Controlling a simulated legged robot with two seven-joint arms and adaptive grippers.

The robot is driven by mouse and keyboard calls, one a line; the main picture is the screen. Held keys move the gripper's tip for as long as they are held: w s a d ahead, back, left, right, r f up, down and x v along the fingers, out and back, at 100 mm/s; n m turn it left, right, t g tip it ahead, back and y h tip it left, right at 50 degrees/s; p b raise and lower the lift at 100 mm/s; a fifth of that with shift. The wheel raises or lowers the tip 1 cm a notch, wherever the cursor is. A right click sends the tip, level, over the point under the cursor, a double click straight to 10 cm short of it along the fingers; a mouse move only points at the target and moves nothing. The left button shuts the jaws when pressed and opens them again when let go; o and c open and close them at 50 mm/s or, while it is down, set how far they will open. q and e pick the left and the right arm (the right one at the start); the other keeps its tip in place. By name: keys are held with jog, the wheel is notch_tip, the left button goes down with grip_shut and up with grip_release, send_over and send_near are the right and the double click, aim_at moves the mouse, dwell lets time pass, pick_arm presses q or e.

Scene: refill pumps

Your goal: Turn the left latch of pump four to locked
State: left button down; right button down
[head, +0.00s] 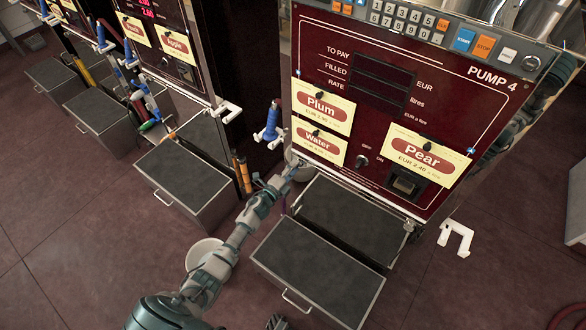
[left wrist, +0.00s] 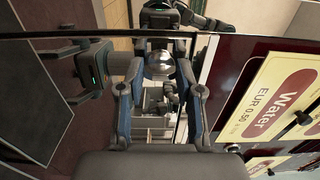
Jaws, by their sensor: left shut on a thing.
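Pump four (head: 440,215) has a dark red front with its name at the top right. My left gripper (head: 291,171) is at the lower left corner of this front, above the pump's grey box. A metal latch (head: 409,226) shows at the right of the box.
Yellow Plum (head: 323,107), Water (head: 318,144) and Pear (head: 428,156) labels are on the front. A blue nozzle (head: 270,122) hangs left of my gripper. A white hook (head: 456,238) sticks out at the lower right.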

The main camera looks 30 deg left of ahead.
pick_arm(q)
jog(key=shift+s+f, duration=0.1)
jog(key=shift+f, duration=0.25)
pick_arm(e)
jog(key=shift+s, duration=0.2)
pick_arm(q)
jog(key=c, duration=0.8)
grip_release()
jog(key=shift+o, duration=0.2)
pick_arm(e)
jog(key=shift+w, duration=0.1)
pick_arm(q)
jog(key=shift+r, duration=0.15)
jog(key=s+a, duration=0.1)
jog(key=s, duration=1)
jog(key=shift+s+a, duration=0.3)
jog(key=shift+a, duration=0.1)
jog(key=shift+f+n, duration=0.2)
jog(key=shift+n, duration=0.1)
